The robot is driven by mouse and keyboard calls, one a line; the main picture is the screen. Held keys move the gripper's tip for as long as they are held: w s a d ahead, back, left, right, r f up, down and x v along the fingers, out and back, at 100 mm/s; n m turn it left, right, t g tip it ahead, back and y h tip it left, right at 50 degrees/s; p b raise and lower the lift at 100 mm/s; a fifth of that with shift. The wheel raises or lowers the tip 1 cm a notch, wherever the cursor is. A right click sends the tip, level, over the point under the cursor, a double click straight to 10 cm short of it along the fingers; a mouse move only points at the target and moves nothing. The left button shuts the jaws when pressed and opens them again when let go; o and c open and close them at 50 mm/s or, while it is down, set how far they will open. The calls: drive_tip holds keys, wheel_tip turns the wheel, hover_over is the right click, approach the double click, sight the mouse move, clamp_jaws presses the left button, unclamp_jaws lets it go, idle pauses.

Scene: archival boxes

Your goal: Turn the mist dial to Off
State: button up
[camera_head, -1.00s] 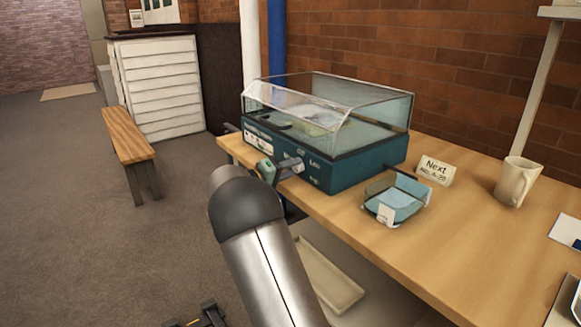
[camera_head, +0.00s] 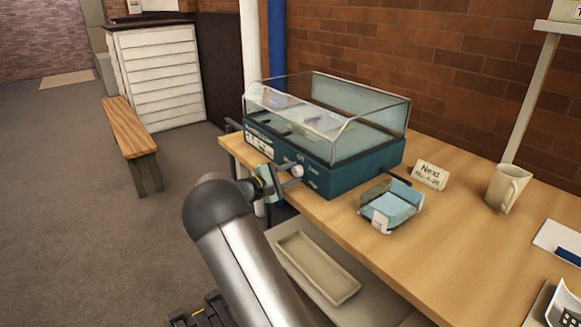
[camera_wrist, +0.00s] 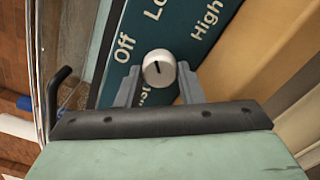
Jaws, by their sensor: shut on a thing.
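The mist dial (camera_wrist: 158,68) is a small white round knob with a short black mark, on the teal front of a clear-topped box. In the wrist view, Off, Low and High are lettered around it. My gripper (camera_wrist: 158,88) is shut on the dial, one grey finger on each side. In the head view, the dial (camera_head: 297,171) shows at the tip of my gripper (camera_head: 288,175). The Mist lettering is partly hidden behind the fingers.
The teal box (camera_head: 355,172) stands on a wooden table (camera_head: 455,235). A small glass tray (camera_head: 390,208), a "Next" card (camera_head: 430,175) and a mug (camera_head: 507,187) stand to its right. A shallow beige tray (camera_head: 315,268) lies below the table edge. A bench (camera_head: 130,130) stands at left.

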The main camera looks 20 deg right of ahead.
drive_tip(key=n+p, duration=0.5)
drive_tip(key=n, duration=0.1)
drive_tip(key=shift+r+p, duration=0.15)
drive_tip(key=shift+p, duration=0.15)
drive_tip(key=shift+s+n+p, duration=0.1)
drive_tip(key=shift+n+p, duration=1.2)
drive_tip(key=shift+n, duration=0.6)
drive_tip(key=shift+f, duration=0.2)
drive_tip(key=o, duration=1)
drive_tip(key=v, duration=1.7)
drive_tip(key=shift+a+b, duration=0.25)
drive_tip(key=shift+b, duration=0.15)
drive_tip(key=shift+d, duration=0.1)
